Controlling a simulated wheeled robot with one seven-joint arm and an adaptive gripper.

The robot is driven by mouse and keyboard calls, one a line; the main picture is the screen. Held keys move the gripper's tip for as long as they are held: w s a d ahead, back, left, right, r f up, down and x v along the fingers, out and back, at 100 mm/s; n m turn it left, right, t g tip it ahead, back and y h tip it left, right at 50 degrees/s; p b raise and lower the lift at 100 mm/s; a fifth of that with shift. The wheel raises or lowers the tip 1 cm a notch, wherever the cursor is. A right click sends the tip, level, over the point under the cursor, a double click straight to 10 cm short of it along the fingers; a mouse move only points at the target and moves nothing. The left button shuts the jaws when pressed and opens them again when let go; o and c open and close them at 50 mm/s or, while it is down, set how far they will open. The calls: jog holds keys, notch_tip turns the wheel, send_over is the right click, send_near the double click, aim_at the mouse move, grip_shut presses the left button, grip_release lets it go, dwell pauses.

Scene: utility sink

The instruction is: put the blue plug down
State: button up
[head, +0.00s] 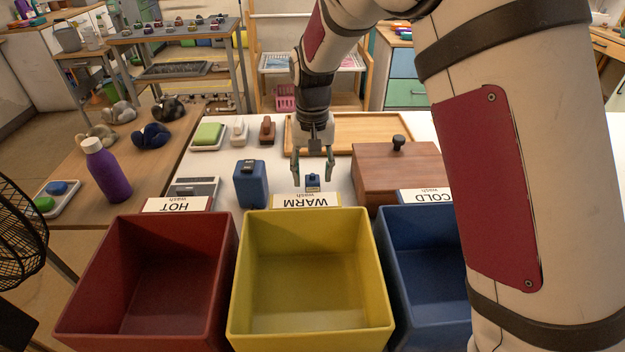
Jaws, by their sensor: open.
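The small blue plug (313,181) stands on the white surface just behind the yellow bin's WARM label. My gripper (313,176) points down over it with its fingers apart, one on each side of the plug. The jaws are open, and I cannot tell whether either finger touches the plug.
Red (85,290), yellow (376,280) and blue (425,225) bins stand in front. A blue container (250,184) is to the left, a brown wooden box (390,175) to the right, and a wooden tray (365,133) behind. A purple bottle (106,172) stands further left.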

aim_at(313, 178)
notch_tip(313, 178, up, 9)
jog(key=s+d+r+t, duration=0.1)
jog(key=s+d+r, duration=0.9)
jog(key=s, duration=0.4)
jog(key=s+d+f+t, duration=0.1)
jog(key=s+d, duration=0.2)
jog(key=s, duration=0.6)
jog(key=s+d+f+t, duration=0.1)
jog(key=s+d+f, duration=0.1)
jog(key=s, duration=0.8)
jog(key=shift+s+d, duration=0.15)
jog(key=shift+d, duration=0.65)
